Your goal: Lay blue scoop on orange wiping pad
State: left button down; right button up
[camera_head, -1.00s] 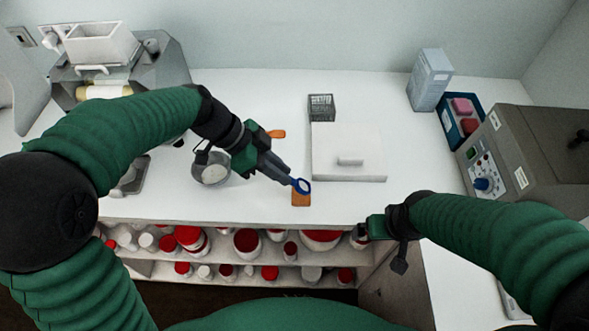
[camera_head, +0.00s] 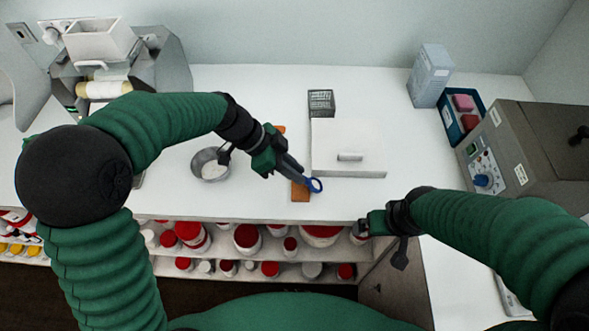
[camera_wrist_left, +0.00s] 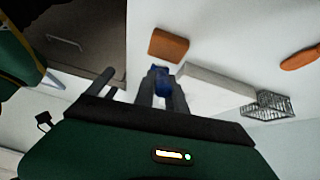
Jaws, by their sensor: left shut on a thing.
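The blue scoop (camera_wrist_left: 160,78) also shows between the fingers in the left wrist view. The orange wiping pad (camera_head: 300,192) lies on the white counter near its front edge, just below and left of the scoop in the head view. In the left wrist view the pad (camera_wrist_left: 168,46) lies beyond the fingertips, apart from the scoop. My right gripper (camera_head: 366,228) is beyond the counter's front edge; its jaws are unclear.
A white lidded box (camera_head: 348,140) stands just right of the pad. A wire basket (camera_head: 321,102) is behind it. A metal bowl (camera_head: 210,165) with white contents stands to the left. Another orange object (camera_wrist_left: 300,57) lies near the basket. Shelves with red-lidded jars are below the counter.

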pick_arm(q)
jog(key=shift+w+d+f, duration=0.1)
jog(key=shift+f, duration=0.2)
jog(key=c, duration=1.4)
grip_release()
jog(key=shift+r, duration=0.1)
